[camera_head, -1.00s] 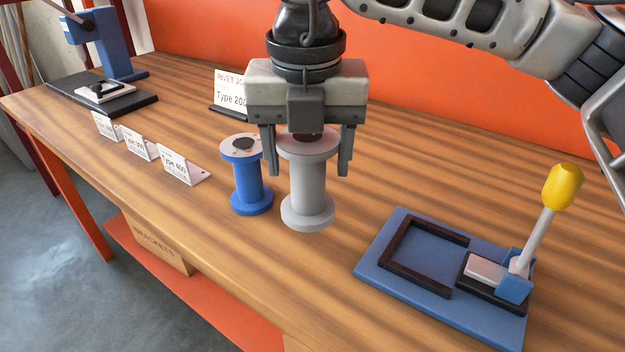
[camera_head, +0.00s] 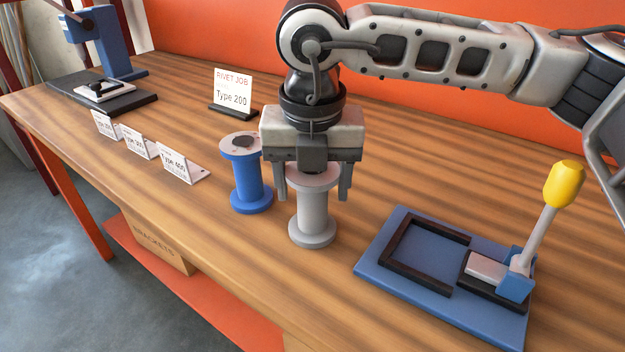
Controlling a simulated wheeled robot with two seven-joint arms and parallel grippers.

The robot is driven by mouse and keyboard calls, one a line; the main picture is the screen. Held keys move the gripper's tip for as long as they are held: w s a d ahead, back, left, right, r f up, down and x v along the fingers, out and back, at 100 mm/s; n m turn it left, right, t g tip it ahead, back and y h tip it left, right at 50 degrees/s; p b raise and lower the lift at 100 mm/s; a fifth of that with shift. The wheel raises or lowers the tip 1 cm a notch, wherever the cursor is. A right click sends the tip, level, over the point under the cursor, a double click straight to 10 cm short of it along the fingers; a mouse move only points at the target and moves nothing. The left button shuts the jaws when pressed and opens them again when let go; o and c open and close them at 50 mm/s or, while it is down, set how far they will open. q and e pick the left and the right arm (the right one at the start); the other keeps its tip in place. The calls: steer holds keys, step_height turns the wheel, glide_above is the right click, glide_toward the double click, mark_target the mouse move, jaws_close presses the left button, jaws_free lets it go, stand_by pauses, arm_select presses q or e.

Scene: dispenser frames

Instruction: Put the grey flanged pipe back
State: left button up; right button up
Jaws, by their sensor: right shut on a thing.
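The grey flanged pipe (camera_head: 313,215) is upright, just right of the blue flanged pipe (camera_head: 246,180). My right gripper (camera_head: 313,192) comes down from above and is shut on the grey pipe, its fingers on either side of the upper flange. The gripper body hides part of the grey pipe's top. The lower flange is at or very close to the table top; I cannot tell whether it touches. The blue pipe stands upright on the table. My left gripper is not in view.
A blue clamp fixture (camera_head: 400,278) with a yellow-knobbed lever (camera_head: 564,184) lies to the right. Several small label cards, including the Type 400 card (camera_head: 174,163), stand at left. A Type 200 sign (camera_head: 233,90) stands behind. A blue press (camera_head: 120,45) is at far left.

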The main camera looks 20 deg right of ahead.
steer(key=o, duration=1.5)
steer(key=r, duration=0.4)
steer(key=s+r, duration=0.1)
steer(key=r, duration=0.3)
steer(key=r+p, duration=0.1)
steer(key=r, duration=0.3)
steer(key=shift+s+a+r, duration=0.15)
steer(key=shift+s+a, duration=0.05)
steer(key=shift+a, duration=0.05)
